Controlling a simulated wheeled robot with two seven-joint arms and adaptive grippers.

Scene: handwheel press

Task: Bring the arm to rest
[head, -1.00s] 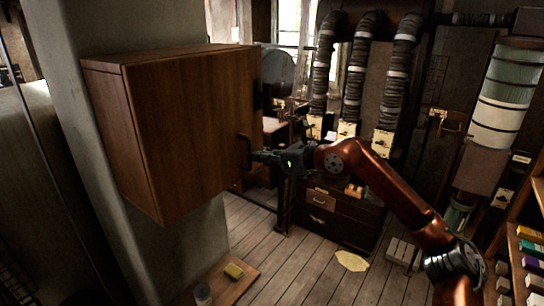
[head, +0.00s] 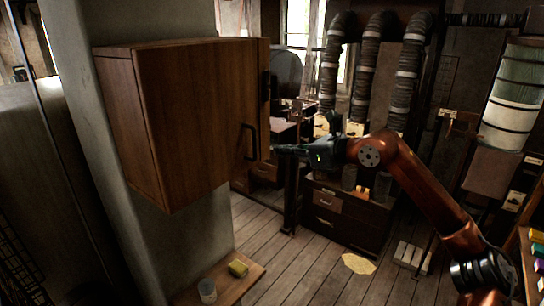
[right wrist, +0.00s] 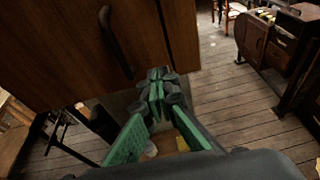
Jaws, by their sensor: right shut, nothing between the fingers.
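My right gripper (head: 284,149) is shut and empty in the head view, at the end of my copper-coloured arm. It is just right of the wooden wall cabinet (head: 195,125), with a gap to the cabinet's dark handle (head: 250,141). In the right wrist view the green-padded fingers of my right gripper (right wrist: 158,80) meet at the tips. The handle (right wrist: 115,42) shows there at the upper left, apart from the fingers. The cabinet door looks shut. My left gripper is not in view.
The cabinet hangs on a grey pillar (head: 190,240). Below it a wooden shelf (head: 222,288) holds a yellow sponge (head: 238,268) and a clear cup (head: 207,291). A dark drawer unit (head: 345,218) stands behind my arm.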

